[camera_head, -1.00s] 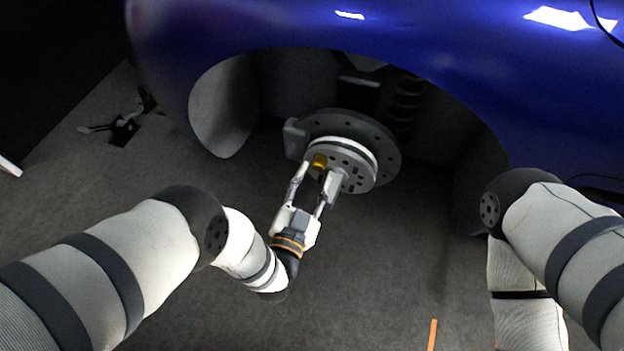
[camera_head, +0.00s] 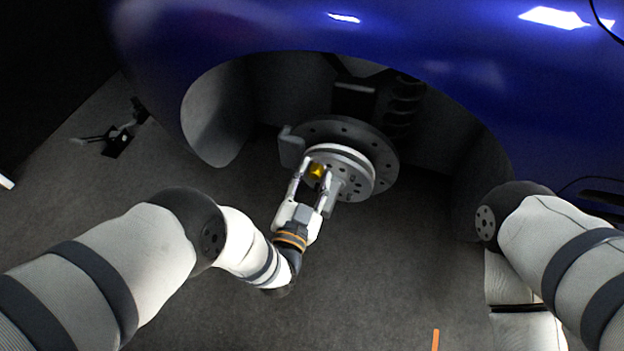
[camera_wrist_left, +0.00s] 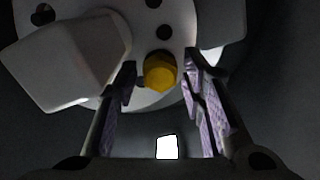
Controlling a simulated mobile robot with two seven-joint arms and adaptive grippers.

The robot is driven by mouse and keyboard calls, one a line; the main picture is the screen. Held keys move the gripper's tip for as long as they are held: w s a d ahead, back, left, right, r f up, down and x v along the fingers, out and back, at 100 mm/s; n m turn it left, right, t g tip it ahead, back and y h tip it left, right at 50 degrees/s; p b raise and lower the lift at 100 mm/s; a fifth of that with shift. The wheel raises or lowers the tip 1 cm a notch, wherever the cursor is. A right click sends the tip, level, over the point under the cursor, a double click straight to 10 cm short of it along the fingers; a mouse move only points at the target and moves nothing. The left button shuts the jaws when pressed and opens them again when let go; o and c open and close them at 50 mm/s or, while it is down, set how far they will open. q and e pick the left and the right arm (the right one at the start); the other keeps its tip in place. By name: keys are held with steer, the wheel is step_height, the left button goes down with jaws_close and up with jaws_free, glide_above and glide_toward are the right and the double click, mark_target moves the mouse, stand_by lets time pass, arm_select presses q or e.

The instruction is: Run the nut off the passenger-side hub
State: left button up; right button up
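The yellow nut (camera_head: 317,170) sits on the face of the grey hub (camera_head: 352,168), near its left edge. My left gripper (camera_head: 316,179) is at the hub face, with its two fingers on either side of the nut. In the left wrist view the nut (camera_wrist_left: 160,72) shows between the fingertips (camera_wrist_left: 158,80), with a narrow dark gap on each side, so the fingers look open and not touching it. A large pale block on the hub (camera_wrist_left: 65,60) is close beside the left finger. My right arm shows at the right, but its gripper is out of view.
The blue car body (camera_head: 330,30) and its wheel arch curve over the hub. A brake disc (camera_head: 385,160) is behind the hub, with a caliper (camera_head: 291,146) at its left. A dark stand-like object (camera_head: 117,142) lies on the floor at left.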

arm_select(q)
jaws_close()
steer(key=n, duration=0.4)
steer(key=shift+s+n, duration=0.1)
steer(key=shift+n, duration=0.2)
steer(key=shift+p+v, duration=0.6)
steer(key=shift+v, duration=0.6)
steer(key=shift+p+v, duration=0.7)
steer(key=shift+v, duration=1.05)
